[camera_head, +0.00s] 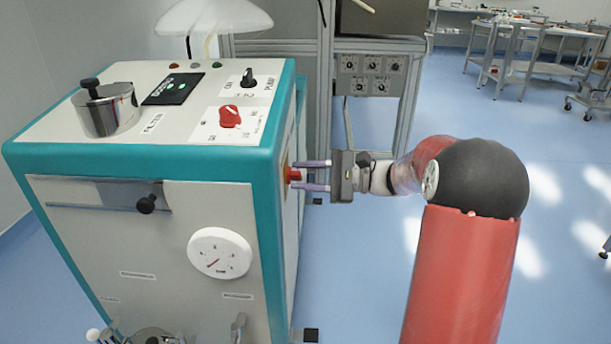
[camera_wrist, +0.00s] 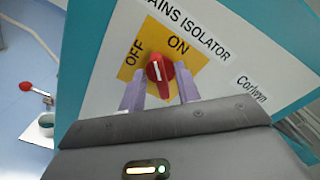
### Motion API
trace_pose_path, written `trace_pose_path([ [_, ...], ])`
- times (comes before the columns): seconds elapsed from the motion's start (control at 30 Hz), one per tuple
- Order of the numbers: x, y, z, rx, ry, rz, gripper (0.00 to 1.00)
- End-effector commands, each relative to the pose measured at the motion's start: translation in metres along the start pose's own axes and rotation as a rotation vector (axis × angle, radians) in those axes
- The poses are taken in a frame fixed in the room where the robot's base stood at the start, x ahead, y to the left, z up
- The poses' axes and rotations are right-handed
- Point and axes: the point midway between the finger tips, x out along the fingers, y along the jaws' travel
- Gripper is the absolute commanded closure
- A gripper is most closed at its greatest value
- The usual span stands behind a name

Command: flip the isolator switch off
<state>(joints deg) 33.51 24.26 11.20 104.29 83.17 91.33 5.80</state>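The mains isolator is a red rotary knob (camera_wrist: 160,75) on a yellow plate (camera_wrist: 129,72) marked OFF and ON. In the wrist view its white mark points up between the two words. In the head view the knob (camera_head: 294,175) sticks out of the right side of the teal and cream machine (camera_head: 110,215). My gripper (camera_head: 300,175) faces it from the right. In the wrist view my gripper (camera_wrist: 160,78) is open, with one finger on each side of the knob. Gaps show between knob and fingers; how deep the fingers reach is unclear.
The machine top carries another red knob (camera_head: 231,117), a black knob (camera_head: 248,78) and a metal pot (camera_head: 106,110). A grey frame with a control box (camera_head: 370,75) stands behind my gripper. Open blue floor (camera_head: 560,215) lies to the right.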

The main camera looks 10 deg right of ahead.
Motion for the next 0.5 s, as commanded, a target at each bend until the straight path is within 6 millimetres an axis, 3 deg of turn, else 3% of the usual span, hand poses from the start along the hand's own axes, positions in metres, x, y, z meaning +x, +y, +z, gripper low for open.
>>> trace_pose_path([
  [0.03,-0.0001,0.0000,0.0000,0.000,0.000,0.000,0.74],
  [0.23,-0.0003,0.0001,0.0000,0.000,0.000,0.000,1.00],
  [0.5,-0.0004,0.0009,-0.0006,-0.011,0.000,0.001,1.00],
])
